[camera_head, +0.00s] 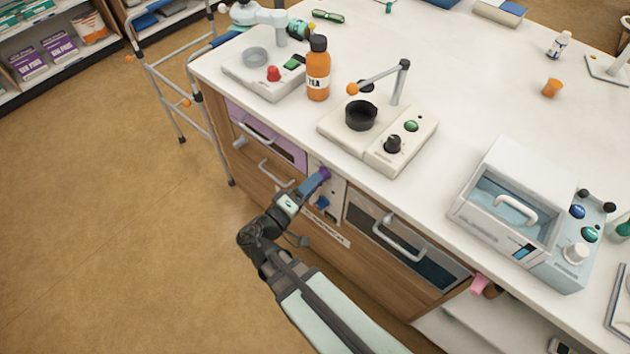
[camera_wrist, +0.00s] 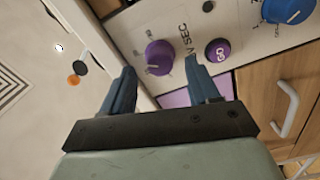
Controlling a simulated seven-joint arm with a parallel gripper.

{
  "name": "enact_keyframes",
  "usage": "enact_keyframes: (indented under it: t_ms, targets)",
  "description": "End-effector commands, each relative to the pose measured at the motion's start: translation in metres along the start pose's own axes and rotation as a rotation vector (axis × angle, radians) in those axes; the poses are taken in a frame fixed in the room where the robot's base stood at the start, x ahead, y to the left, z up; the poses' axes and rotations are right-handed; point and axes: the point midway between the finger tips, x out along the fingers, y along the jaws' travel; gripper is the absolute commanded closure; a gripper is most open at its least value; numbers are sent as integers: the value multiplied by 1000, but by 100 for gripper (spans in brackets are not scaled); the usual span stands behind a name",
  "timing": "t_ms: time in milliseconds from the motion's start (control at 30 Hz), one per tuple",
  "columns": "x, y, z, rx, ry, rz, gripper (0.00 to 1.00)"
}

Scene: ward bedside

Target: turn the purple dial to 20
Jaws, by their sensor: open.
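The purple dial (camera_wrist: 159,57) sits on a pale front panel, with scale marks around it, in the wrist view. Its pointer setting is too small to read. In the head view the purple dial (camera_head: 324,174) shows at the front of the cabinet, just beyond my gripper (camera_head: 308,186). In the wrist view my gripper (camera_wrist: 160,85) is open, its two blue-grey fingers apart, with the dial ahead between them. The fingers appear apart from the dial; the exact gap cannot be told.
A purple button (camera_wrist: 217,50) and a blue dial (camera_wrist: 288,10) share the panel. Drawer handles (camera_head: 400,240) stick out from the cabinet front. The counter (camera_head: 470,100) above holds an orange bottle (camera_head: 318,70), a device with a black cup (camera_head: 361,115) and a clear-lidded box (camera_head: 510,210).

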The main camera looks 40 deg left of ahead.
Motion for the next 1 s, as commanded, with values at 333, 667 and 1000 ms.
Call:
enact_keyframes:
  t_ms: [333,667,1000]
  targets:
    - [-52,0,0,0,2,-1,40]
    - [-94,0,0,0,1,-2,40]
    - [-113,0,0,0,-1,0,40]
